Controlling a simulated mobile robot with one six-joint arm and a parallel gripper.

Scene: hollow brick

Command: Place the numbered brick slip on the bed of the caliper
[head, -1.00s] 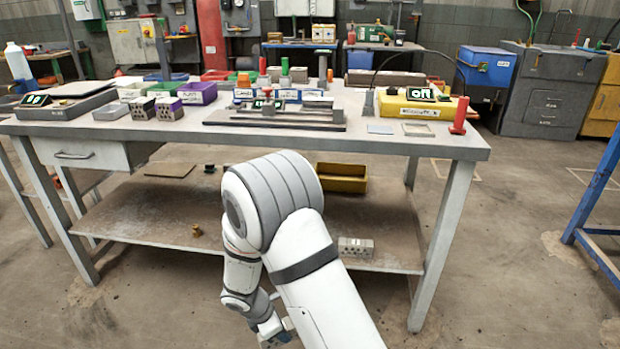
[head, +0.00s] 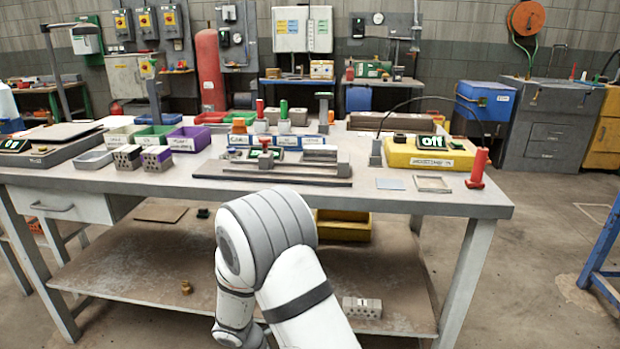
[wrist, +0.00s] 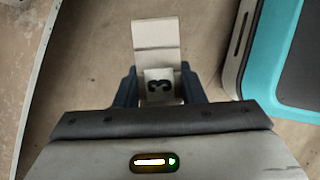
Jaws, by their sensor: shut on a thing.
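My gripper (wrist: 160,88) is shut on the numbered brick slip (wrist: 156,36), a pale flat piece in the wrist view. A dark 3 shows on its near part, between the blue fingers; the slip extends beyond the fingertips. The floor is behind it. The caliper (head: 320,160), grey with a long flat bed and a dark base, lies on the bench near the front middle in the head view. In that view my gripper is out of sight below the frame, apart from the caliper. A small red knob (head: 265,145) stands at the caliper's left part.
The grey bench (head: 440,197) has a lower shelf. Left of the caliper are two holed bricks (head: 127,157) and coloured bins (head: 190,138). A yellow device reading "off" (head: 428,155) and a red post (head: 478,166) stand right. Another holed brick (head: 362,307) lies on the shelf.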

